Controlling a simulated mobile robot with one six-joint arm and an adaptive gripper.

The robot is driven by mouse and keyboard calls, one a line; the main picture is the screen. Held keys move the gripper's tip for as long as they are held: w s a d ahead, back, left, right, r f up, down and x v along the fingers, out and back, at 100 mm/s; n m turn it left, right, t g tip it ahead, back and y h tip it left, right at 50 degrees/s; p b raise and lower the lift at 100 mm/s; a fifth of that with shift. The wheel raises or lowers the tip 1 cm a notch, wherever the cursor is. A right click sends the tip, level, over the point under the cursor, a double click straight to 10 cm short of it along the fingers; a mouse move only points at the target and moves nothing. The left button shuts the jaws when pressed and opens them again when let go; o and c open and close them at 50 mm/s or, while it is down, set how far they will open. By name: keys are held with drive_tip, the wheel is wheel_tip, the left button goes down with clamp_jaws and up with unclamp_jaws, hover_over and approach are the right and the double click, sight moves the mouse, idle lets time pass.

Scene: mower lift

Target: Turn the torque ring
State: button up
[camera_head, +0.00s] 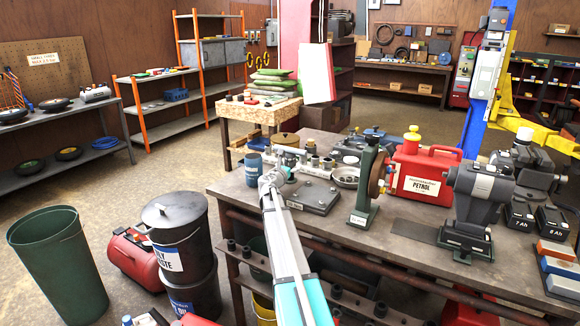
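A large grey and black power tool (478,190) stands upright on the right half of the workbench (335,232). A dark ring-like part (451,177) shows at the left end of its head. It may be the torque ring, but it is too small to be sure. My arm reaches up from the bottom middle over the bench's left part. My gripper (279,170) is at its far end, near the grey plate with fittings, well left of the tool. The fingers are too small to tell whether they are open or shut.
Between my gripper and the tool stand a green stand with a round disc (369,180) and a red petrol can (424,175). Batteries (521,217) and coloured blocks (557,260) lie right of the tool. A blue can (253,169) stands left of my gripper.

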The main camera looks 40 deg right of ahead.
drive_tip(key=c, duration=1.1)
drive_tip(key=shift+n+t, duration=0.3)
drive_tip(key=shift+t, duration=0.1)
drive_tip(key=shift+n+t+y, duration=0.7)
drive_tip(key=shift+t+y, duration=0.1)
drive_tip(key=shift+t, duration=0.1)
drive_tip(key=o, duration=1.2)
drive_tip(key=shift+c, duration=0.2)
drive_tip(key=shift+a, duration=0.1)
